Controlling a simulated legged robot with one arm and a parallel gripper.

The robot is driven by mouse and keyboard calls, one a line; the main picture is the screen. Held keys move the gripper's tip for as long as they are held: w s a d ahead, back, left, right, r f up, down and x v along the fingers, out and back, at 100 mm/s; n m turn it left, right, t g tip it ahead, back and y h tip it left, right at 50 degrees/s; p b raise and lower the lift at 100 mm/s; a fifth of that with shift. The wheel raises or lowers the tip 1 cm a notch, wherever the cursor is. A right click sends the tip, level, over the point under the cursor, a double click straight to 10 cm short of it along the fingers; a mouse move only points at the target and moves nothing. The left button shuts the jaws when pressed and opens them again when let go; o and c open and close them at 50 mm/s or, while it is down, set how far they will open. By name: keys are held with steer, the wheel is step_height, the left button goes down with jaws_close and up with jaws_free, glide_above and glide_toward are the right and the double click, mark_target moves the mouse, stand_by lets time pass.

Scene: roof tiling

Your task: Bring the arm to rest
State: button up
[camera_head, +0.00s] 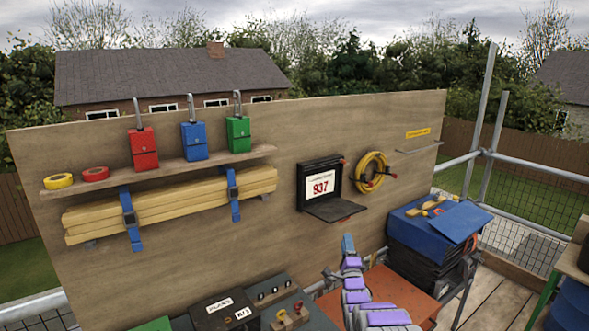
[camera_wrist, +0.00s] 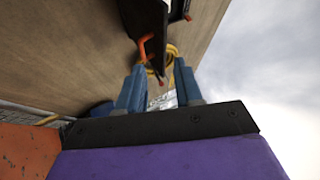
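My arm (camera_head: 358,290), with purple and grey links, reaches up from the bottom of the head view in front of the wooden board. My gripper (camera_head: 348,243) is at its end, below the open black box with the "937" card (camera_head: 320,186). In the wrist view the two blue fingers of my gripper (camera_wrist: 159,66) stand apart. No held object shows between them; the board and the yellow coil (camera_wrist: 171,54) show beyond. The black box's underside and an orange part (camera_wrist: 145,48) appear just past the fingertips.
A blue-topped stack (camera_head: 430,225) stands right of my arm. An orange surface (camera_head: 385,290) and a dark toolbox (camera_head: 225,309) lie low nearby.

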steer(key=s+r+n+g+h, duration=0.1)
steer(key=s+r+n+g, duration=0.25)
steer(key=s+g, duration=0.35)
steer(key=s+r+n+g, duration=0.3)
steer(key=s+n+g, duration=0.15)
steer(key=s, duration=0.45)
steer(key=s+a+n+g, duration=0.2)
steer(key=s+n+g, duration=0.3)
steer(key=s, duration=2.2)
steer(key=s+a+n+g, duration=0.2)
steer(key=s+n+g, duration=0.3)
steer(key=s, duration=2.3)
steer(key=g, duration=0.3)
steer(key=shift+s+a+r+n+y, duration=0.15)
steer(key=shift+a+r+n+y, duration=0.05)
steer(key=shift+r+n+y, duration=0.1)
steer(key=shift+a, duration=0.1)
